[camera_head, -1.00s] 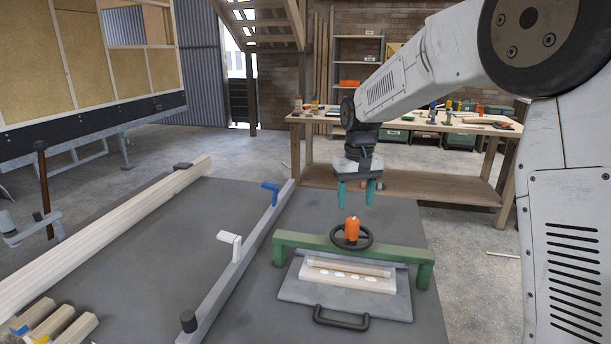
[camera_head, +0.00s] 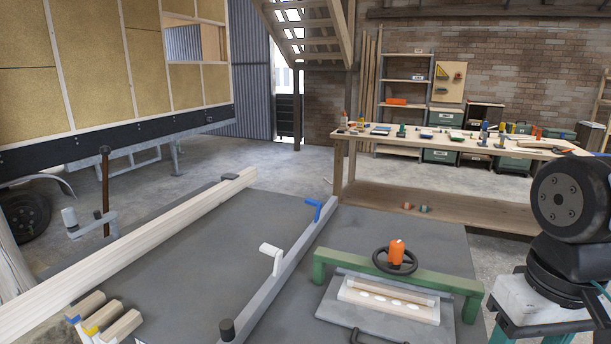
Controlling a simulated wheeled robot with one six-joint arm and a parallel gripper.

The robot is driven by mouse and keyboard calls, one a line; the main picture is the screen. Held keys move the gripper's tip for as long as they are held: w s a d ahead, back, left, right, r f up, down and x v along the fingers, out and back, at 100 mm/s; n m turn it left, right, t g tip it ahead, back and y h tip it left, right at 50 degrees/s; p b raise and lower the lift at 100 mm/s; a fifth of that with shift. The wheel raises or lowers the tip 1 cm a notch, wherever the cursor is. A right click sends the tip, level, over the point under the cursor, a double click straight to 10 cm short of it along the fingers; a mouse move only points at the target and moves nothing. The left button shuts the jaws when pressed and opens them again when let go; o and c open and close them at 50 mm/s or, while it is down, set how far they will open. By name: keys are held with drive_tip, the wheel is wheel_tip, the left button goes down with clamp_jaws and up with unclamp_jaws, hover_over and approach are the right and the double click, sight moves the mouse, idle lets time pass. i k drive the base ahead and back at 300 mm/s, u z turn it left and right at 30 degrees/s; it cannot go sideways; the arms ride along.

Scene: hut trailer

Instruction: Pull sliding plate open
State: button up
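The sliding plate (camera_head: 334,306) is a flat grey plate lying under a green frame (camera_head: 422,278) on the dark worktable. A pale wooden piece with several white ovals (camera_head: 385,299) lies on it. The plate's black handle (camera_head: 368,337) is at its near edge, partly cut off by the bottom of the picture. My gripper (camera_head: 550,338) is at the lower right, close to the camera and apart from the plate and handle. Its teal fingers stand apart with nothing seen between them; their tips are cut off.
A black handwheel with an orange knob (camera_head: 397,252) tops the green frame. A grey rail (camera_head: 290,258) with a white crank (camera_head: 271,258) and a blue lever (camera_head: 314,209) runs left of the plate. Long timber (camera_head: 140,250) lies farther left. A workbench (camera_head: 450,143) stands behind.

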sight(392, 327)
drive_tip(key=k, duration=0.5)
drive_tip(key=u, duration=1.95)
drive_tip(key=i, duration=0.5)
drive_tip(key=z, duration=2.1)
